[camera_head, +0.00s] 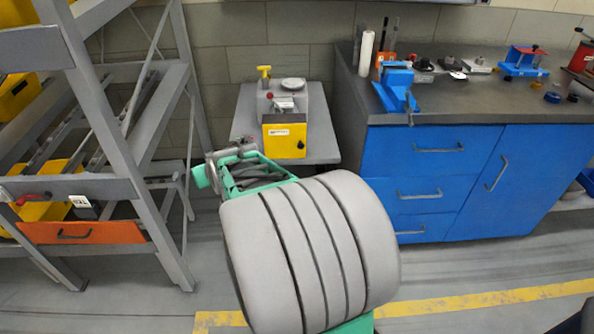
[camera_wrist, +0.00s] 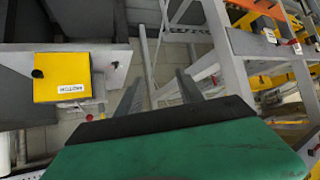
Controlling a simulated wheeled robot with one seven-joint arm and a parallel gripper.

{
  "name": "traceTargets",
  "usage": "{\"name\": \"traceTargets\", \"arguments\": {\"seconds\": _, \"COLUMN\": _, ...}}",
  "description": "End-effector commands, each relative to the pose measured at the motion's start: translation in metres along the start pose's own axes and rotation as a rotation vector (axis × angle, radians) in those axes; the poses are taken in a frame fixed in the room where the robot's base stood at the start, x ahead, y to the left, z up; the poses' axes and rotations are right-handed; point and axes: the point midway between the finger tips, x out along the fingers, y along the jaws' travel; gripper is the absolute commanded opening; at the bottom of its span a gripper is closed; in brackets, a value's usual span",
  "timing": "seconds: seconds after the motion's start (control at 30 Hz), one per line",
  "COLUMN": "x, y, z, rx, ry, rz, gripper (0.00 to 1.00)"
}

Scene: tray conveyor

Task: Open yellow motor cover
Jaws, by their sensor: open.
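The yellow motor cover (camera_head: 285,138) is on the front of a grey machine (camera_head: 315,105) on a small grey stand. It looks shut, with a white label and a black knob at its lower right. In the wrist view the cover (camera_wrist: 62,77) is at the left, upside down, with its knob at its left edge. My gripper (camera_wrist: 158,88) shows two grey fingers apart with nothing between them. The fingers are to the side of the cover, not touching it. In the head view my gripper (camera_head: 238,150) is left of the cover; its fingertips are hard to make out.
A grey rack (camera_head: 160,110) with yellow bins and an orange drawer front stands at the left. A blue cabinet (camera_head: 445,175) with a dark top holding tools and a blue vise (camera_head: 397,86) stands right of the stand. A yellow T-handle (camera_head: 264,71) stands on the machine.

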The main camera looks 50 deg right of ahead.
Motion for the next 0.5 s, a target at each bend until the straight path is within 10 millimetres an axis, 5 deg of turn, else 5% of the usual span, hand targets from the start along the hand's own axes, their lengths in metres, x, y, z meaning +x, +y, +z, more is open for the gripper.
{"name": "traceTargets", "arguments": {"seconds": 0.03, "x": 0.054, "y": 0.054, "z": 0.037, "rx": 0.052, "ry": 0.098, "rz": 0.077, "gripper": 0.44}}
{"name": "traceTargets", "arguments": {"seconds": 0.1, "x": 0.084, "y": 0.124, "z": 0.048, "rx": 0.1, "ry": 0.256, "rz": 0.182, "gripper": 0.44}}
{"name": "traceTargets", "arguments": {"seconds": 0.23, "x": 0.096, "y": 0.233, "z": 0.077, "rx": 0.153, "ry": 0.481, "rz": 0.366, "gripper": 0.44}}
{"name": "traceTargets", "arguments": {"seconds": 0.33, "x": 0.087, "y": 0.278, "z": 0.092, "rx": 0.168, "ry": 0.579, "rz": 0.456, "gripper": 0.44}}
{"name": "traceTargets", "arguments": {"seconds": 0.5, "x": 0.085, "y": 0.3, "z": 0.087, "rx": 0.169, "ry": 0.624, "rz": 0.494, "gripper": 0.44}}
